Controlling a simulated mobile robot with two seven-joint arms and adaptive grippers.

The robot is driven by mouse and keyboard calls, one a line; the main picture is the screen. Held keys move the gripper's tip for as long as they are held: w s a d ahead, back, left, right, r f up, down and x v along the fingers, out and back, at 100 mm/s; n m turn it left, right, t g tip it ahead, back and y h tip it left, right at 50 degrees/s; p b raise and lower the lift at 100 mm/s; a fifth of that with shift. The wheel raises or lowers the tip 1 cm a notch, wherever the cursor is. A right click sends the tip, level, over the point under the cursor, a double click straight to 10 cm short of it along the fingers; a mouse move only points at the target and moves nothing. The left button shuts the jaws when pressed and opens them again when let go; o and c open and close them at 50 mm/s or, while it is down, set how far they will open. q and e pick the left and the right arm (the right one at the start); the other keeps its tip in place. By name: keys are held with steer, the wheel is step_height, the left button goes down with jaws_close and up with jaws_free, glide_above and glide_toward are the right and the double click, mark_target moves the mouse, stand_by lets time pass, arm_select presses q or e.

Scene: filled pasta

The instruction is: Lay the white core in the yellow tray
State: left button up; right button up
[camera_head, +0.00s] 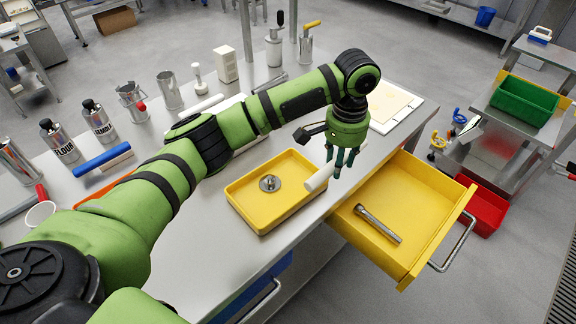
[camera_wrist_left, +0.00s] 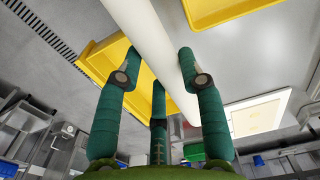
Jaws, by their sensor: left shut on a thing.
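The white core (camera_head: 319,178) is a smooth white cylinder held in my left gripper (camera_head: 341,168), above the gap between the yellow tray's right rim and the open drawer. In the left wrist view, the core (camera_wrist_left: 150,35) runs slantwise between the green fingers of the gripper (camera_wrist_left: 160,66), which are shut on it. The yellow tray (camera_head: 288,214) lies on the steel table, and its edge shows at the top of the left wrist view (camera_wrist_left: 214,10). A small round metal part (camera_head: 270,183) lies in the tray. My right gripper is not in view.
An open yellow drawer (camera_head: 420,240) holding a metal tool (camera_head: 378,222) juts out right of the tray. A white-edged board (camera_head: 408,112) lies behind the gripper. Table in front of the tray is clear.

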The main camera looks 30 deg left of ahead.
arm_select(q)
steer(key=shift+w+a, duration=0.1)
steer(key=shift+w, duration=0.2)
steer(key=s+a+f+p, duration=0.1)
steer(key=s+a+f, duration=0.1)
steer(key=a, duration=0.1)
steer(key=s+a+f+p, duration=0.1)
steer(key=s+a+f, duration=0.1)
steer(key=a, duration=0.1)
steer(key=s+a+f, duration=0.1)
steer(key=a+f, duration=0.1)
steer(key=a, duration=0.2)
steer(key=shift+s+a+f+p, duration=0.1)
steer(key=shift+s+f+p, duration=0.1)
steer(key=shift+s+p, duration=0.2)
steer(key=shift+f, duration=0.4)
step_height(320, 180, down, 2)
steer(key=shift+f+p, duration=0.2)
steer(key=shift+p, duration=0.15)
steer(key=shift+f, duration=1.05)
steer(key=o, duration=1.2)
steer(key=shift+c, duration=0.2)
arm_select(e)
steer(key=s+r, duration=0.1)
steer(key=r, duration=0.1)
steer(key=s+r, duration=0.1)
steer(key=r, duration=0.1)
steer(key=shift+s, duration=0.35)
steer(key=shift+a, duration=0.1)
